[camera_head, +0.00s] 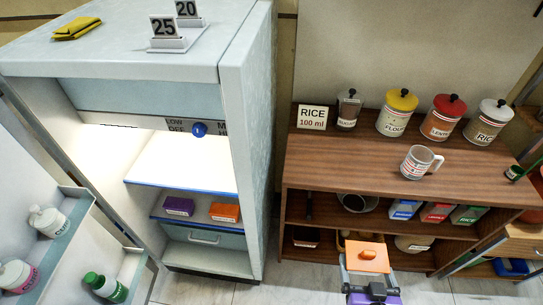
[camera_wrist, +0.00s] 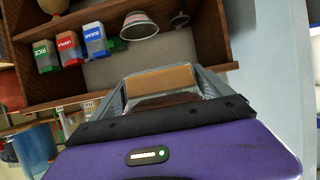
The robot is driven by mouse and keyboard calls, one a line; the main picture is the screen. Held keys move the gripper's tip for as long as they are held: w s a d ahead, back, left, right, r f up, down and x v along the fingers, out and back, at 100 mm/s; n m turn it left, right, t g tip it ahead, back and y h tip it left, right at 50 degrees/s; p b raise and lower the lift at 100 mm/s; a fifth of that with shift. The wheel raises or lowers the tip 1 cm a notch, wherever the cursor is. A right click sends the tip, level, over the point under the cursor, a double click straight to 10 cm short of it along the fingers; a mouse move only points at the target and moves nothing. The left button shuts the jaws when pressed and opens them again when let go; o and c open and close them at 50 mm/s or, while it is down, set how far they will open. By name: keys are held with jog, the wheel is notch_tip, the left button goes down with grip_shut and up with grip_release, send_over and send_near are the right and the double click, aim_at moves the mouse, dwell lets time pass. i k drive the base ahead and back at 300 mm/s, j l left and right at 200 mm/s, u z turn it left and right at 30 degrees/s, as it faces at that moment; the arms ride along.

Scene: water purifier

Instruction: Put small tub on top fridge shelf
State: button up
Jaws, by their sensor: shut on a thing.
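My gripper (camera_head: 367,272) is shut on a small tub with an orange lid (camera_head: 368,256), in front of the brown shelf unit at the lower right. In the wrist view the tub (camera_wrist: 161,78) sits between the two grey fingers (camera_wrist: 165,88). The fridge (camera_head: 245,140) stands open at the left. Its top shelf (camera_head: 180,163), with a blue front edge, is lit and its visible part is bare. Part of the interior is hidden by the fridge's top panel.
A purple tub (camera_head: 179,206) and an orange tub (camera_head: 225,212) lie on the lower fridge shelf. The open fridge door (camera_head: 75,215) holds bottles at the left. The shelf unit (camera_head: 345,160) carries jars and a mug (camera_head: 420,162). Floor is clear between fridge and unit.

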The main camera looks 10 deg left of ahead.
aim_at(189, 174)
jog(key=i+j+u, duration=0.15)
jog(key=j+u, duration=0.2)
jog(key=i+j+u, duration=0.2)
jog(key=u, duration=0.15)
jog(key=i+j, duration=0.15)
jog(key=i, duration=0.15)
jog(key=i+j, duration=0.2)
jog(key=i+u, duration=0.05)
